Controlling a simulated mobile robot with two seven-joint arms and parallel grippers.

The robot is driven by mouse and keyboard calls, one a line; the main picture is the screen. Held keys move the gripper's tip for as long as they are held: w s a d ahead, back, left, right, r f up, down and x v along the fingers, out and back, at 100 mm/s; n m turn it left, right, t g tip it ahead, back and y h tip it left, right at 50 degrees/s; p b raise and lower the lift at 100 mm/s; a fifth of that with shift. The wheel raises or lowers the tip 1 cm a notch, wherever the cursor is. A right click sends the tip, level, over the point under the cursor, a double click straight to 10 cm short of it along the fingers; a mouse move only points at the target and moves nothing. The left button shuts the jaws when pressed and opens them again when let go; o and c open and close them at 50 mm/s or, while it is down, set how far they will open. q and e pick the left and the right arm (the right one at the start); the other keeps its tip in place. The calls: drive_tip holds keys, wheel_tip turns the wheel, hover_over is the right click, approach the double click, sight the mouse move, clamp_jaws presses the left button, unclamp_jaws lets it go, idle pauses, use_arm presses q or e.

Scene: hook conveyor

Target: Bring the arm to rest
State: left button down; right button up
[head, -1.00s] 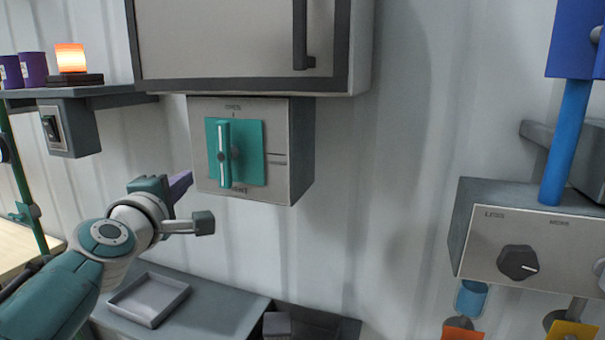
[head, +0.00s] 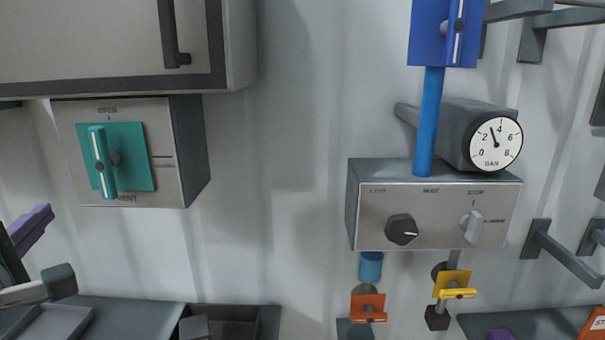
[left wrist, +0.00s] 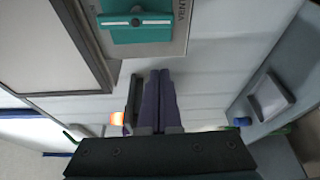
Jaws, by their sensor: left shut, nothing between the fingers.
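My left gripper (head: 38,222) shows at the left edge of the head view, cut off by the frame, with purple fingers below and left of a grey control box (head: 182,150). In the left wrist view the gripper's two purple fingers (left wrist: 160,85) lie side by side, shut and empty. The box has a teal plate with a teal lever (head: 102,162), upright between its OPEN and VENT labels. The lever also shows at the top of the left wrist view (left wrist: 135,22). The fingers appear apart from the box. My right gripper is in neither view.
A cabinet (head: 110,45) hangs above the box. To the right are a panel with a black knob (head: 402,229), a gauge (head: 496,144), a blue pipe (head: 428,120) and wall hooks (head: 565,255). A tray (head: 45,325) sits below left. The wall between box and panel is bare.

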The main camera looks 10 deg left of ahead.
use_arm(q)
drive_tip(key=s+d+f+m+g+h+p, duration=0.1)
drive_tip(key=s+d+f+m+g+h, duration=0.1)
drive_tip(key=d+m+h, duration=0.6)
drive_tip(key=s+d+f+m+g+h+p, duration=0.1)
drive_tip(key=d+f+m+g+h, duration=0.15)
drive_tip(key=d+m, duration=0.85)
drive_tip(key=s+d+f+m+g, duration=0.1)
drive_tip(key=s+d+m+g, duration=0.1)
drive_tip(key=s, duration=0.6)
drive_tip(key=s+d+f+m+g+p, duration=0.1)
drive_tip(key=s+d+m+g, duration=0.1)
drive_tip(key=s+m+g, duration=0.3)
drive_tip(key=s+m+y, duration=0.1)
drive_tip(key=s, duration=0.2)
drive_tip(key=shift+s+d, duration=0.15)
drive_tip(key=shift+d, duration=0.05)
